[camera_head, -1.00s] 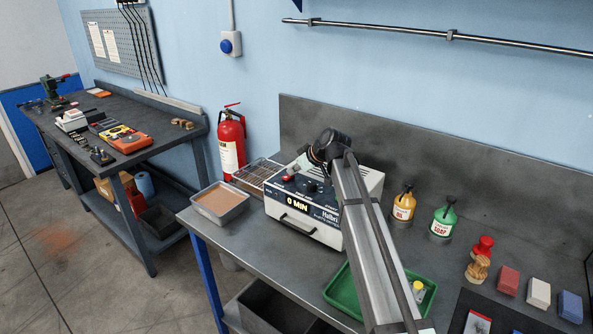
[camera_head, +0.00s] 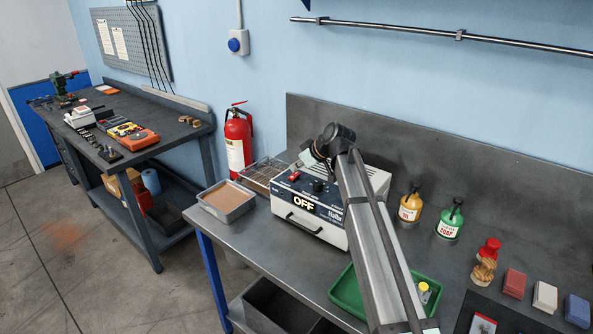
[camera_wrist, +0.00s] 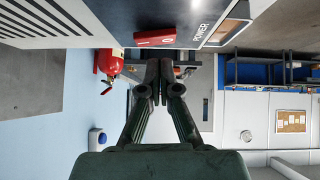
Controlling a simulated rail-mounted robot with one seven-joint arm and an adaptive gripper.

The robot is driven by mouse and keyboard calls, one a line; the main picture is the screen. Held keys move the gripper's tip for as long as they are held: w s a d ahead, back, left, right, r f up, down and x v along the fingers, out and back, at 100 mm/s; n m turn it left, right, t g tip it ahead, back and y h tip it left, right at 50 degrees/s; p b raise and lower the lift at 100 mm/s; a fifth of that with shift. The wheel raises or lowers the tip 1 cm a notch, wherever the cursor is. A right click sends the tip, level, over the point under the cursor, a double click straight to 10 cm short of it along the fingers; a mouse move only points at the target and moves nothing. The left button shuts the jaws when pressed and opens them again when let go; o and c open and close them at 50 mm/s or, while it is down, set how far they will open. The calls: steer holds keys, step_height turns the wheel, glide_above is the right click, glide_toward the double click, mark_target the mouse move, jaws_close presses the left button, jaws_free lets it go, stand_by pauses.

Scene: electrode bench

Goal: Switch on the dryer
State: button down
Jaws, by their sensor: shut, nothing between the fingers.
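The dryer (camera_head: 290,228) is a white box with a dark blue control panel on the grey bench. Its display (camera_head: 304,204) reads OFF. A red rocker switch (camera_head: 295,176) sits on the panel's left. My gripper (camera_head: 301,163) is shut and empty, beside the switch at the panel's upper left. In the wrist view the red switch (camera_wrist: 155,39) shows close to the shut fingertips (camera_wrist: 160,66), near the printed word POWER. I cannot tell whether they touch it. A black knob (camera_head: 319,186) is right of the switch. My arm hides the dryer's right side.
A tray of brown material (camera_head: 245,203) and a wire rack (camera_head: 262,172) stand left of the dryer. A green tray (camera_head: 346,297), an orange bottle (camera_head: 410,207) and a green bottle (camera_head: 449,222) are to the right. A fire extinguisher (camera_head: 236,150) hangs behind.

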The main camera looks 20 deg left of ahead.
step_height(320, 180, up, 2)
steer(key=shift+r, duration=0.2)
steer(key=b+v, duration=0.3)
steer(key=v, duration=0.7)
steer(key=shift+s, duration=0.2)
steer(key=shift+f, duration=0.2)
